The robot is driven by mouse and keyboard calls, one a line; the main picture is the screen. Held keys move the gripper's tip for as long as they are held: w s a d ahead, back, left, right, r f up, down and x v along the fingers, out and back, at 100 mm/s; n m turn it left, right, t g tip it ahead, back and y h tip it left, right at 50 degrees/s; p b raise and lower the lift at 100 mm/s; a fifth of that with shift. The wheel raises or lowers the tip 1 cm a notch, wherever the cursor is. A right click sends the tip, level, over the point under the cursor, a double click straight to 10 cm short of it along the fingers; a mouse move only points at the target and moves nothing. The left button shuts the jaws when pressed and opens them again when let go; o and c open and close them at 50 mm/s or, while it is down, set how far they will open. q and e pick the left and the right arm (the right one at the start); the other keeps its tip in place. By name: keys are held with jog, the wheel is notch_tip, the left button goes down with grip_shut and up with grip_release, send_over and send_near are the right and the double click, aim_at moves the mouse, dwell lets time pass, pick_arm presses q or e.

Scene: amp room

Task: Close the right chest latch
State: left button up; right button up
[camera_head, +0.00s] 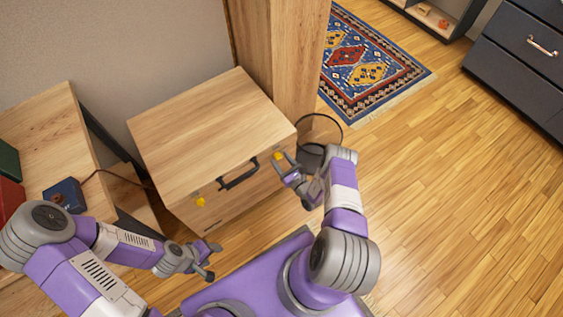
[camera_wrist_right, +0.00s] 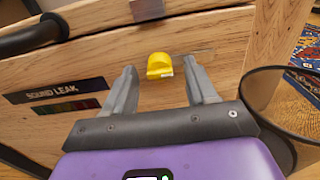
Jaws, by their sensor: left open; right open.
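The chest (camera_head: 205,135) is a light wooden box with a closed-looking lid and a black handle (camera_head: 238,174) on its front. The right latch (camera_head: 278,156) is a small yellow piece at the right of the front. The right wrist view shows this yellow latch (camera_wrist_right: 160,66) ahead of and between my fingertips, with a small metal plate (camera_wrist_right: 147,8) above it. My right gripper (camera_head: 290,174) is open and empty in front of the latch; contact cannot be told. The left yellow latch (camera_head: 200,202) is at the front's left. My left gripper (camera_head: 212,260) is open, low and apart from the chest.
A wooden table (camera_head: 45,140) with a blue box (camera_head: 66,195) is at left. A wooden post (camera_head: 290,60) rises behind. Open floor (camera_head: 460,200) lies to the right.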

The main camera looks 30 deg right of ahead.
jog(key=shift+w, duration=0.1)
jog(key=c, duration=1.1)
jog(key=shift+o, duration=0.2)
jog(key=shift+n, duration=0.4)
jog(key=shift+n+p, duration=2.3)
jog(key=shift+n, duration=6.3)
